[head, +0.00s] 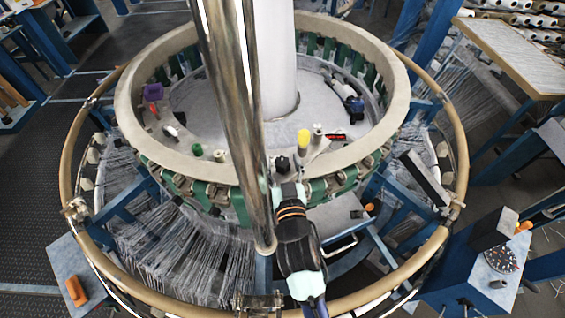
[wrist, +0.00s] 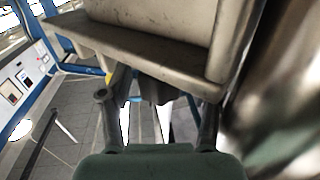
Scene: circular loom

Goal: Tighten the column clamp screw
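I cannot clearly make out the column clamp screw. A shiny steel column (head: 238,110) stands upright in front of the ring; it also fills the right side of the wrist view (wrist: 290,80), blurred. A small black knob (head: 282,164) shows just beyond my gripper (head: 284,186), at the ring's near side; I cannot tell whether it is the screw. In the wrist view, my gripper's (wrist: 157,105) fingers stand apart, with nothing visible held between them. Their tips reach under a worn beige block (wrist: 140,45), which partly hides them; I cannot tell if they touch it.
The beige loom ring (head: 400,105) surrounds a grey plate (head: 220,100) with spools and small tools. A tan outer hoop (head: 68,150) circles everything. A table (head: 510,50) stands right. An orange tool (head: 76,291) lies on a left stand. The dark floor at left (head: 50,150) is clear.

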